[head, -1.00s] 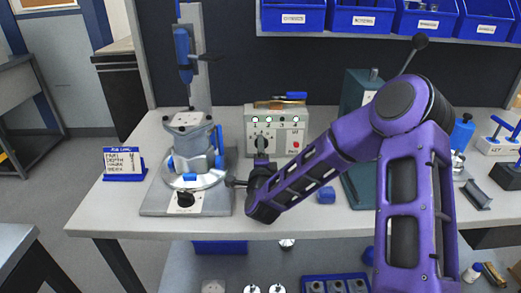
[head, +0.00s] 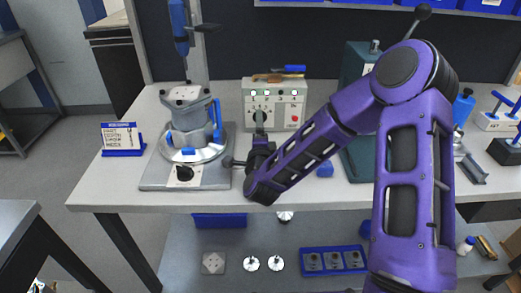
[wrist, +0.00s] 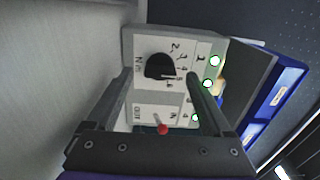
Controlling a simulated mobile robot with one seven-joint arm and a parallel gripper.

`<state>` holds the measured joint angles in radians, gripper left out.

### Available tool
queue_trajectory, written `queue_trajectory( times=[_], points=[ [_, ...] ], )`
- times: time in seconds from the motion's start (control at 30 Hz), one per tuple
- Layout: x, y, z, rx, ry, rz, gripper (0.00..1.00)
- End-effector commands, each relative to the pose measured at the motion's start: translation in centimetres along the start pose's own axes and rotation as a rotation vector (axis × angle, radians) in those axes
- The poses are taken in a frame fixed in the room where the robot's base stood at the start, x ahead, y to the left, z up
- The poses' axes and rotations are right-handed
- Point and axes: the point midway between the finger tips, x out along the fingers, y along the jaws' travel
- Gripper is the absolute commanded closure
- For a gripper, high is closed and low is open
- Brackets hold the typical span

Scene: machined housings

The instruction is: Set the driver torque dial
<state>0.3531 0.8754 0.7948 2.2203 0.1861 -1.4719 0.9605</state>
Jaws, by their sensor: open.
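The driver's control box (head: 291,113) is a pale grey unit at the back of the bench. My gripper (wrist: 159,77) is open, with one finger on each side of the dial in that view. I cannot tell whether the fingertips reach around the knob or stop short of it. In the head view my gripper (head: 260,122) covers much of the dial.
A grey fixture with a clamped housing (head: 190,125) stands left of my gripper. A small sign (head: 122,138) stands at the bench's left. A tall green press (head: 362,150) is right of the box, behind my arm. A blue-handled driver lies on the box (head: 290,71).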

Motion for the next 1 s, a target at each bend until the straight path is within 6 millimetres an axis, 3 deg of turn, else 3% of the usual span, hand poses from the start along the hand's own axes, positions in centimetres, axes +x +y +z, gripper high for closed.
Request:
queue_trajectory(
  times=[0.5,1.0],
  points=[
    [-12.5,-0.5,0.1,0.000,-0.003,0.003,0.15],
    [-14.7,-0.2,0.0,0.001,0.002,0.001,0.15]
  ],
)
